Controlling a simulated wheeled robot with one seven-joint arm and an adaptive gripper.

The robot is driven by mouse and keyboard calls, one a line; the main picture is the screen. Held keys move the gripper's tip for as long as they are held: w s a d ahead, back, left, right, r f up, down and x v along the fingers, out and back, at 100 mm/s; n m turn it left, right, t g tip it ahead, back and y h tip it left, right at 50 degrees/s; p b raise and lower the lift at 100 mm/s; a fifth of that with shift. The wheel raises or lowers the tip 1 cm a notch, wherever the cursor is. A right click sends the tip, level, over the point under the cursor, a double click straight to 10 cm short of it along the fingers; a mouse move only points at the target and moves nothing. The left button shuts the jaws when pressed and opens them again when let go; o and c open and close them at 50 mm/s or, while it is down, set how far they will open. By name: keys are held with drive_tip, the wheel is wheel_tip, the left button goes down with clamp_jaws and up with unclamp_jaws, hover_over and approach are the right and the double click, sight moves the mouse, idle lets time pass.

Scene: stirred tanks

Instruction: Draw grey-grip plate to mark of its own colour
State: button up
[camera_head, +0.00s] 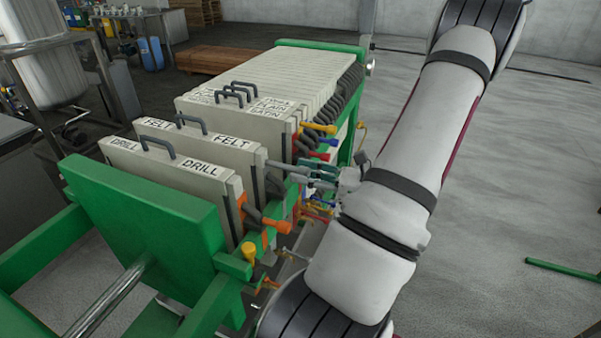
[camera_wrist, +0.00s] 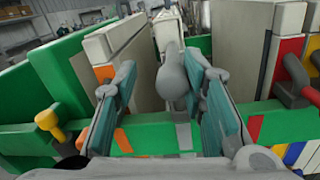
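The grey grip (camera_wrist: 174,78) shows in the wrist view as a rounded knob on the edge of a pale plate (camera_wrist: 166,30). In the head view this seems to be the FELT plate (camera_head: 233,157), behind the DRILL plate (camera_head: 200,188). My gripper (camera_wrist: 168,112) is open, with a teal-padded finger on each side of the grey grip. I cannot tell whether either pad touches it. A grey mark (camera_wrist: 184,137) lies on the green rail, just below the grip in the wrist picture. In the head view my gripper (camera_head: 318,175) is at the plates' right side, its fingertips partly hidden.
An orange grip (camera_head: 276,225) and a yellow grip (camera_head: 249,253) stick out nearby. A tight plate pack (camera_head: 270,85) stands behind, with several coloured grips. The floor to the right is mostly clear.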

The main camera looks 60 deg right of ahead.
drive_tip(key=s+d+h, duration=0.1)
drive_tip(key=s+d, duration=0.1)
drive_tip(key=s, duration=1)
drive_tip(key=shift+m, duration=0.3)
drive_tip(key=shift+w, duration=0.1)
drive_tip(key=shift+f+b, duration=0.1)
drive_tip(key=shift+b, duration=0.25)
drive_tip(key=w+n+b, duration=0.1)
drive_tip(key=w+b, duration=0.1)
drive_tip(key=w, duration=0.2)
drive_tip(key=w+a+n+b, duration=0.1)
drive_tip(key=w+n+b, duration=0.1)
drive_tip(key=w+b, duration=0.1)
drive_tip(key=w+a+n+b, duration=0.1)
drive_tip(key=w+b, duration=0.1)
drive_tip(key=w, duration=0.3)
drive_tip(key=shift+w+f+b, duration=0.1)
drive_tip(key=shift+f+b, duration=0.05)
drive_tip(key=shift+b, duration=0.15)
